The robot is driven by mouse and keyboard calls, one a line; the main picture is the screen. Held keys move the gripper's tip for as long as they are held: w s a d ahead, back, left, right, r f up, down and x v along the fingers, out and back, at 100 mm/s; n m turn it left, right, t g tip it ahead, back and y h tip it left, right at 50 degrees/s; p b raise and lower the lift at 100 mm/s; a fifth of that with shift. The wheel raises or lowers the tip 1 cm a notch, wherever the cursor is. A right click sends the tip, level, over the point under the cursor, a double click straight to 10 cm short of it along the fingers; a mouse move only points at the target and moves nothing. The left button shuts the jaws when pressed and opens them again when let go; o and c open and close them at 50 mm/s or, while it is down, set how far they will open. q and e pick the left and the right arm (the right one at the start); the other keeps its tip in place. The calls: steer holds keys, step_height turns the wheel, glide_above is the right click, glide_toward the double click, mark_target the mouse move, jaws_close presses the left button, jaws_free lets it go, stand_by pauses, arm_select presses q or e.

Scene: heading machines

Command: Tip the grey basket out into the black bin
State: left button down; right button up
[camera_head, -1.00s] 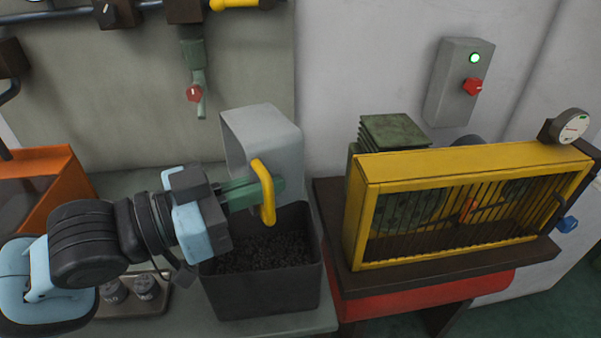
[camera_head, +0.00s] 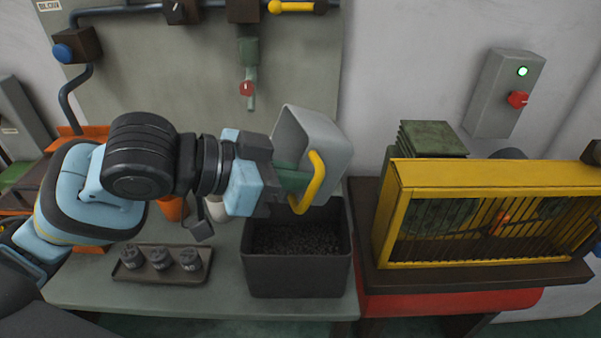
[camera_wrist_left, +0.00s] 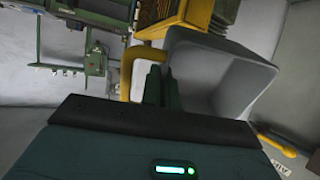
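The grey basket (camera_head: 320,138) has a yellow handle (camera_head: 317,178) and is held tilted above the black bin (camera_head: 296,274). My left gripper (camera_head: 292,176) is shut on the yellow handle, with its green fingers reaching to it. In the left wrist view the fingers (camera_wrist_left: 161,88) meet the handle (camera_wrist_left: 140,68) beside the basket (camera_wrist_left: 228,75), whose visible inside looks empty. The black bin stands on the grey bench and holds dark small pieces. My right gripper is not in view.
A yellow barred guard (camera_head: 480,215) stands on the machine right of the bin. A tray (camera_head: 160,268) with several dark cups lies left of the bin. Pipes and a green valve fitting (camera_head: 248,55) are on the wall behind. Bare bench (camera_head: 215,285) lies between tray and bin.

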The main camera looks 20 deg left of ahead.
arm_select(q)
steer(key=shift+r+g+y+p, duration=0.6)
steer(key=shift+g+y+p, duration=0.1)
steer(key=shift+y, duration=0.2)
steer(key=shift+w+d+g+y, duration=0.1)
steer(key=shift+w+g+y, duration=0.05)
steer(key=shift+g+y, duration=0.2)
steer(key=g+y, duration=0.2)
steer(key=shift+w+f+y, duration=0.15)
steer(key=shift+w+y, duration=0.1)
steer(key=shift+y, duration=0.1)
steer(key=y, duration=0.1)
steer(key=g, duration=0.1)
steer(key=y, duration=0.1)
steer(key=shift+w+r+g+y, duration=0.25)
steer(key=shift+w+g+y, duration=0.05)
steer(key=shift+g, duration=0.05)
steer(key=y, duration=0.1)
steer(key=g, duration=0.1)
steer(key=y, duration=0.1)
steer(key=shift+w+r+g+y, duration=0.25)
steer(key=shift+g+y, duration=0.05)
steer(key=shift+g, duration=0.1)
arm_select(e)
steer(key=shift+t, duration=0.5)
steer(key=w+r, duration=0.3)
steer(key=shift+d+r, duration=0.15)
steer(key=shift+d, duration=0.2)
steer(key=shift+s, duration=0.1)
